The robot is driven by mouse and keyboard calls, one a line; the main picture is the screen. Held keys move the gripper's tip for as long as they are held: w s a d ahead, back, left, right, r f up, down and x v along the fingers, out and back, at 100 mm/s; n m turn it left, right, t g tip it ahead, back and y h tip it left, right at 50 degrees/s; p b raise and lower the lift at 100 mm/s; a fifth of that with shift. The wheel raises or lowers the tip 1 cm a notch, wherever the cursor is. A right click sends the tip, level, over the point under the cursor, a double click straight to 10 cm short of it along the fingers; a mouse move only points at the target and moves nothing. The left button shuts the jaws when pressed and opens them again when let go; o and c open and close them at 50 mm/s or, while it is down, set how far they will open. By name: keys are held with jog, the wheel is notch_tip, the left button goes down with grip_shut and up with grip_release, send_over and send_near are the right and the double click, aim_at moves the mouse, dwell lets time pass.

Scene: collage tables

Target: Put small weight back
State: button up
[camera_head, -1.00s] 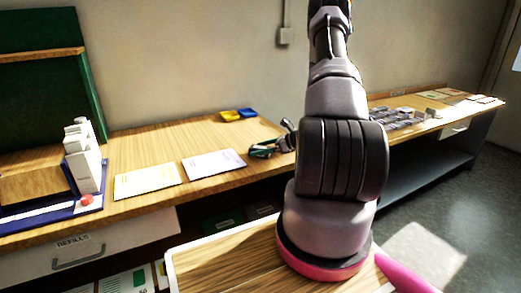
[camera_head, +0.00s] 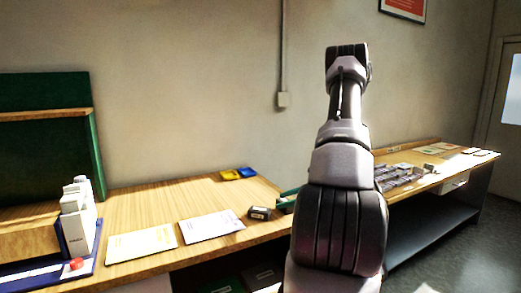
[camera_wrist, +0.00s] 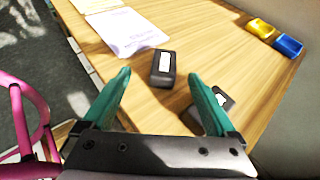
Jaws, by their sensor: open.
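Two dark blocks with pale labels, which look like weights, lie on the wooden table in the wrist view. One dark block (camera_wrist: 163,70) sits whole in view, in line with the gap between my fingertips. The other dark block (camera_wrist: 228,101) is partly hidden behind my right-hand finger. I cannot tell by label which is the small weight. In the head view one dark block (camera_head: 259,213) stands near the table's front edge. My gripper (camera_wrist: 158,74) is open, with green fingers apart and nothing held. In the head view its green fingers (camera_head: 286,198) show just right of the block, partly hidden by my arm.
A yellow tray (camera_head: 229,175) and a blue tray (camera_head: 247,172) lie at the back of the table. Two paper sheets (camera_head: 141,243) (camera_head: 212,225) lie left of the block. A blue-based stand with white boxes (camera_head: 77,225) is far left. A pink chair-like frame (camera_wrist: 20,115) shows left.

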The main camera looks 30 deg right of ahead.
jog(key=s+a+r+n+g+h, duration=0.1)
jog(key=s+a+r+n+g, duration=0.2)
jog(key=a+r+n, duration=0.45)
jog(key=s+a+r+n+g+h, duration=0.1)
jog(key=s+a+r+n+g, duration=0.2)
jog(key=a+r, duration=0.7)
jog(key=s+a+r+n+t+h, duration=0.2)
jog(key=s+r+n+h, duration=0.1)
jog(key=s+r+n, duration=0.2)
jog(key=s+a+r+n+t+h, duration=0.2)
jog(key=s+a+r+n+h, duration=0.1)
jog(key=s+r+n, duration=0.3)
jog(key=shift+a+v, duration=0.45)
jog(key=shift+v, duration=2.15)
jog(key=shift+w+r, duration=0.15)
jog(key=shift+r, duration=0.05)
